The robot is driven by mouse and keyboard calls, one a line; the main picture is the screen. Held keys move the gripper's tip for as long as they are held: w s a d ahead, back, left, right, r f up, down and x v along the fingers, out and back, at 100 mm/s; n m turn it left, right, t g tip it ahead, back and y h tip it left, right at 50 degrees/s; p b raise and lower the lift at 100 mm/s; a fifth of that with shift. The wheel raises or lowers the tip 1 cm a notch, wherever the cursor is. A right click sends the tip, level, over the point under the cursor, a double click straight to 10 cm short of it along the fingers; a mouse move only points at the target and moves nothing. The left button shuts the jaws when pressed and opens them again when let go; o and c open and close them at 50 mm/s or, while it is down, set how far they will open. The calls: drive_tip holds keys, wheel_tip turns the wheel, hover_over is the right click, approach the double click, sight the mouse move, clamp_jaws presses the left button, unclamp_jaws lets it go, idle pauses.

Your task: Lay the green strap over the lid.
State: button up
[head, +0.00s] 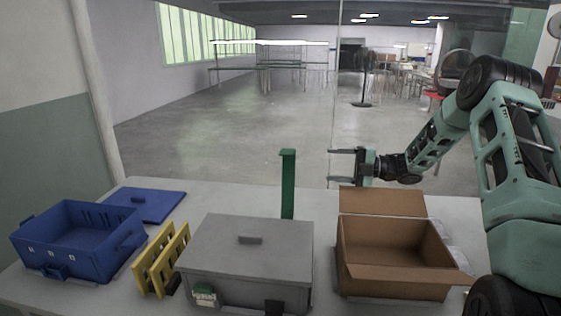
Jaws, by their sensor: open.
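The green strap (288,184) stands upright as a tall strip behind the grey box, with a short bend at its top. The grey lid (254,240) lies flat on the grey box (233,288) and has a small handle in its middle. The strap does not lie across the lid. A small green and white piece (205,296) is on the box's front left. My gripper (343,166) is open and empty, pointing left, above the table's far edge. It is to the right of the strap's top and apart from it.
An open cardboard box (390,279) stands right of the grey box. Left are yellow slatted parts (161,262), a blue crate (70,257) and a flat blue lid (147,205). The table (318,212) has little bare room. The air above the grey lid is clear.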

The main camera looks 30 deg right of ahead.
drive_tip(key=p+x, duration=0.3)
drive_tip(key=x, duration=1.2)
drive_tip(key=shift+w+a, duration=0.2)
drive_tip(key=shift+a, duration=0.05)
